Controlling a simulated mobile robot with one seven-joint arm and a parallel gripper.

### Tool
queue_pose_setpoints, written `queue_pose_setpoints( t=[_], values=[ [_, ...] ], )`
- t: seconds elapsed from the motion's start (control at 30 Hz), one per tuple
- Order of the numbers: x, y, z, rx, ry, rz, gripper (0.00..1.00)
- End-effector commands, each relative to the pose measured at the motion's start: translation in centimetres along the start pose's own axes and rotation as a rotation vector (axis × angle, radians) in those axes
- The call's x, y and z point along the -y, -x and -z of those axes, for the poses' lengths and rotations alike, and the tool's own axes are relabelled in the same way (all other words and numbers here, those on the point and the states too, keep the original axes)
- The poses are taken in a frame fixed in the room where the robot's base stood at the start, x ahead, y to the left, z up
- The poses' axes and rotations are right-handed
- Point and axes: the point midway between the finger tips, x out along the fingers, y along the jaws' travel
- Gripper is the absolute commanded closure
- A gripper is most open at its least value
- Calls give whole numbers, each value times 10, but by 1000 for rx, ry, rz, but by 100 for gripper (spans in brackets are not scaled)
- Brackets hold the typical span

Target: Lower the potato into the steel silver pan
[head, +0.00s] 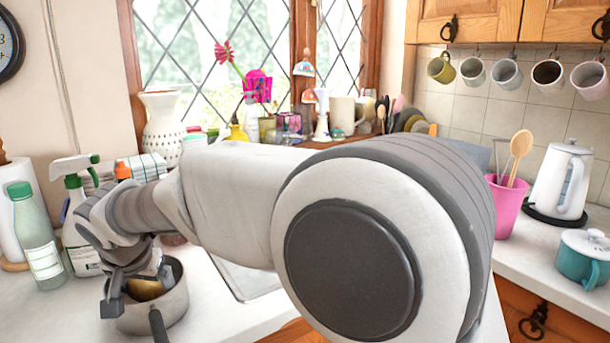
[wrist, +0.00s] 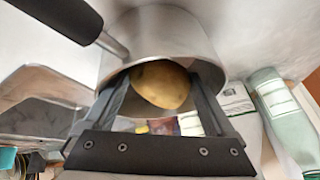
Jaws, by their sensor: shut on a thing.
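My gripper (head: 138,292) is shut on a yellow-brown potato (head: 146,287) at the mouth of the steel pan (head: 160,318). In the wrist view, the potato (wrist: 160,85) sits between the two fingers, with the pan (wrist: 165,35) around and behind it. The pan stands on the white counter at the lower left of the head view. Its dark handle points toward the front and also shows in the wrist view (wrist: 62,14). My gripper hides part of the pan's mouth. I cannot tell whether the potato touches the pan's bottom.
A green-capped bottle (head: 37,240) and a spray bottle (head: 80,220) stand close left of the pan. A sink edge (head: 243,278) lies to its right. A pink utensil pot (head: 506,205), white kettle (head: 560,182) and teal pot (head: 583,260) are far right.

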Motion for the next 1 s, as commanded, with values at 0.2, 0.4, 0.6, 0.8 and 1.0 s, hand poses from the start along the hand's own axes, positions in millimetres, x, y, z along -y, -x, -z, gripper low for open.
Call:
queue_pose_setpoints(
  t=[0.2, 0.4, 0.6, 0.8, 1.0],
  values=[
    [0, -2, -1, 0, 0, 1, 70],
    [0, -2, -1, 0, 0, 0, 6],
    [-1, -2, -1, 0, 0, 0, 0],
    [-1, 5, -1, 0, 0, -1, 0],
    [0, 42, 1, -3, -1, 2, 0]
  ],
)
